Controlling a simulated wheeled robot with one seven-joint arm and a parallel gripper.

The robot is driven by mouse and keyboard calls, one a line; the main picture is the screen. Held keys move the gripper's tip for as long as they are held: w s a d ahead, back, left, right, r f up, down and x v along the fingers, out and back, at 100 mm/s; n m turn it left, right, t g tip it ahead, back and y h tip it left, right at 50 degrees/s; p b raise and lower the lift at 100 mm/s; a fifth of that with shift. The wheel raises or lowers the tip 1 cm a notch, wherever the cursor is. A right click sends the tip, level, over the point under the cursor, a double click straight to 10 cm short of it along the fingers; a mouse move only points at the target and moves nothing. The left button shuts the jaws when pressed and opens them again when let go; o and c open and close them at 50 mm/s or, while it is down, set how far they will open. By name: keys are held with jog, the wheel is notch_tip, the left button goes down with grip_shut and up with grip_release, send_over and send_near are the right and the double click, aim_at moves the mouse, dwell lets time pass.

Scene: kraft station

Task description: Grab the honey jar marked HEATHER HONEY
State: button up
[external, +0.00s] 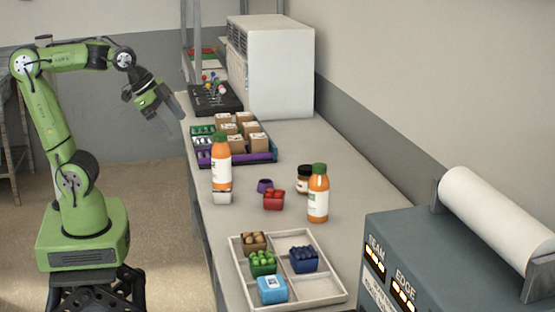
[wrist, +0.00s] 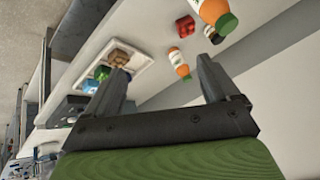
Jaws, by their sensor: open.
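A small jar with a dark lid (external: 304,180) stands on the counter, partly behind the right orange bottle (external: 318,198); its label is too small to read. A dark-lidded shape, probably the same jar (wrist: 213,35), shows in the wrist view beyond the right finger. My gripper (external: 172,107) is open and empty, held up at the counter's left edge, well away from the jar. Its two spread fingers (wrist: 163,85) show in the wrist view with nothing between them.
A red basket (external: 274,200) and a small purple cup (external: 264,186) stand left of the jar. Another orange bottle (external: 221,162) stands farther left. A divided tray (external: 331,293) with small baskets is in front; a crate of boxes (external: 262,159) is behind.

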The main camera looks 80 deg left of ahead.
aim_at(307, 167)
jog(key=w+a+f+m+t+y+p, duration=0.2)
jog(key=w+m+t+y, duration=0.4)
jog(key=w+m, duration=1.9)
notch_tip(307, 167, down, 13)
jog(key=y, duration=0.1)
jog(key=shift+n+g, duration=0.4)
jog(key=shift+n, duration=0.1)
jog(key=b+x, duration=0.2)
jog(key=x, duration=1.4)
jog(key=shift+w+a, duration=0.15)
jog(key=shift+w, duration=0.2)
jog(key=shift+s, duration=0.1)
jog(key=shift+r, duration=0.1)
jog(key=c, duration=1.4)
